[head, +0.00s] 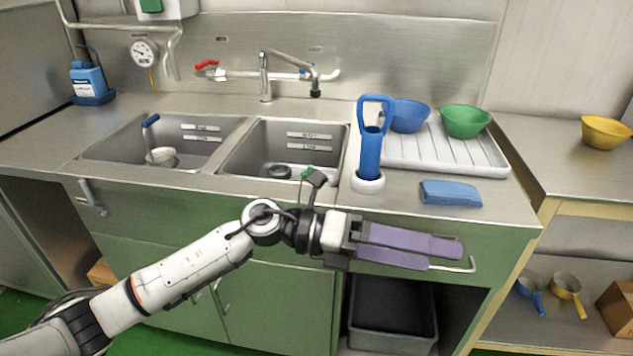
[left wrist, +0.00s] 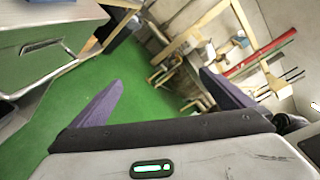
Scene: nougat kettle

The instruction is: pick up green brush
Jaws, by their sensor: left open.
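I cannot make out a green brush in either view. A small green piece (head: 308,171) shows beside the dark bracket above my left wrist; I cannot tell what it belongs to. A brush with a blue handle (head: 151,121) stands in the left sink basin. My left gripper (head: 445,254) has purple fingers that point right, in front of the counter's front edge. It is open and empty. In the left wrist view its two fingers (left wrist: 160,98) stand wide apart with only green floor and distant items beyond. My right gripper is not in view.
A blue long-handled tool (head: 370,150) stands in a white holder. A blue scraper (head: 450,193) lies on the counter's right. A white drainer (head: 440,155) bears a blue bowl (head: 409,115) and a green bowl (head: 466,121). A dark bin (head: 392,322) stands below. The faucet (head: 265,78) rises behind the basins.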

